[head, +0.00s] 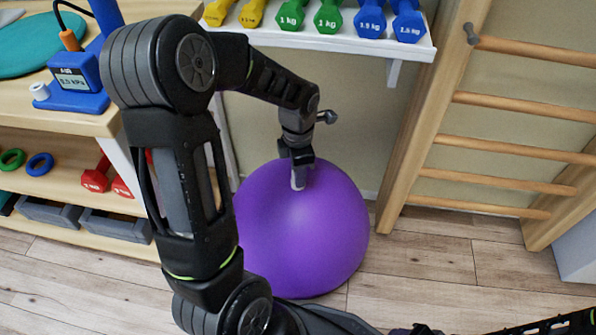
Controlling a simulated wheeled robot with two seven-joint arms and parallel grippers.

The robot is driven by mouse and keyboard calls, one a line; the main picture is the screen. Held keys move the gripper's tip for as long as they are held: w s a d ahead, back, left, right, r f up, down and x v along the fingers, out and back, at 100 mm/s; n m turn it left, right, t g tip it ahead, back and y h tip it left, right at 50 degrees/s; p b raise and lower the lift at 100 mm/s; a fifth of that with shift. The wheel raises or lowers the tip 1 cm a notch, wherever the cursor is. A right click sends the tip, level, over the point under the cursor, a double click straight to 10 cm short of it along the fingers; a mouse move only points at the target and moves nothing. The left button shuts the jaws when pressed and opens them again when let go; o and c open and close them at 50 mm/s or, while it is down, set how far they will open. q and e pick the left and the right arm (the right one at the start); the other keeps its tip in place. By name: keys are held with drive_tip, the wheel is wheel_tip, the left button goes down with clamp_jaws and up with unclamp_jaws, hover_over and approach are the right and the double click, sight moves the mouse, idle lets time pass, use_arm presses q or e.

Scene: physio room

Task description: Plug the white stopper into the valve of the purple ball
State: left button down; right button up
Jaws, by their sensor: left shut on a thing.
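The purple ball (300,240) rests on the floor below the shelf with the dumbbells. My left gripper (298,182) comes down from above, with its tips at the top of the ball. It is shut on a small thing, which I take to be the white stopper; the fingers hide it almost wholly. The valve does not show either, so I cannot tell whether the stopper is in it or only close to it. Of my right arm only dark parts show at the bottom right edge; its gripper does not show.
A wooden table (95,122) at the left bears a blue pump with a display (75,82). Above the ball, a white shelf (330,42) holds yellow, green and blue dumbbells. Wooden wall bars (510,147) stand at the right. The floor (430,260) right of the ball is clear.

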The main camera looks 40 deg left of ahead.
use_arm(q)
drive_tip(key=shift+s+f, duration=0.25)
drive_tip(key=shift+f, duration=0.4)
drive_tip(key=c, duration=1)
unclamp_jaws()
drive_tip(key=shift+d, duration=0.1)
drive_tip(key=shift+w+r+p, duration=0.25)
drive_tip(key=shift+r+p, duration=0.85)
drive_tip(key=shift+r, duration=0.1)
drive_tip(key=shift+r+p, duration=1.95)
drive_tip(key=shift+r, duration=0.55)
